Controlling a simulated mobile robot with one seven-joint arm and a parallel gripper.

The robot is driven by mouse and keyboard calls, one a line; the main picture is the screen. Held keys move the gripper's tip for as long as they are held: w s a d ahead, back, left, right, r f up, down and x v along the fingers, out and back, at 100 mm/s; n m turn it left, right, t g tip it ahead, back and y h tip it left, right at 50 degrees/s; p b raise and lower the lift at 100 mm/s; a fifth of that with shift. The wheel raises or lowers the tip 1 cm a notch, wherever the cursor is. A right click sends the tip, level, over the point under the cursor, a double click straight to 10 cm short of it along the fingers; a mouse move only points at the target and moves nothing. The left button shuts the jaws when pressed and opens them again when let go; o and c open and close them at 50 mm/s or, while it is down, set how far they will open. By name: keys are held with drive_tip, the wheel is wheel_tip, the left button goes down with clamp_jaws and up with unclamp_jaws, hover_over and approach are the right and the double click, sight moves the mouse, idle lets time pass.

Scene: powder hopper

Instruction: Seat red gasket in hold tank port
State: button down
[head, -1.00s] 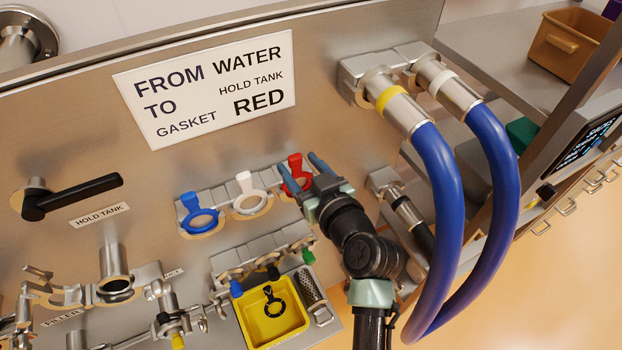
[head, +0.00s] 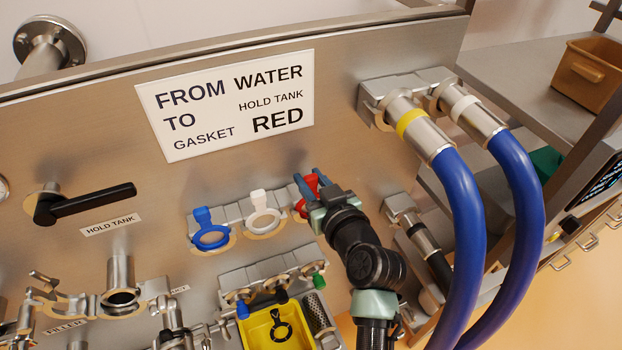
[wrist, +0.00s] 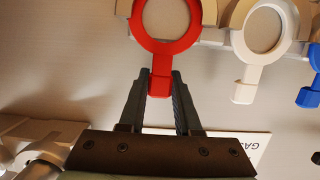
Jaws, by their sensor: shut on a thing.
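The red gasket (head: 308,190) is a ring with a tab, at the right end of the gasket rack on the steel panel. In the wrist view the red gasket (wrist: 168,48) has its tab between my fingertips, and its ring is still at the rack holder. My gripper (head: 311,184) is shut on that tab; it also shows in the wrist view (wrist: 161,84). The hold tank port (head: 122,297) is an upright steel pipe with an open mouth, at the lower left under the HOLD TANK label (head: 111,224). My gripper is well to the right of it.
A white gasket (head: 264,220) and a blue gasket (head: 210,232) hang left of the red one. A yellow tray (head: 260,330) holds a black gasket. Thick blue hoses (head: 525,200) curve down at the right. A black lever handle (head: 90,203) juts out above the port.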

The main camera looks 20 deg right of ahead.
drive_tip(key=shift+r+p, duration=1.8)
drive_tip(key=shift+r, duration=0.75)
drive_tip(key=s, duration=0.9)
drive_tip(key=shift+d+b, duration=0.15)
drive_tip(key=shift+b, duration=0.3)
drive_tip(key=shift+f, duration=0.1)
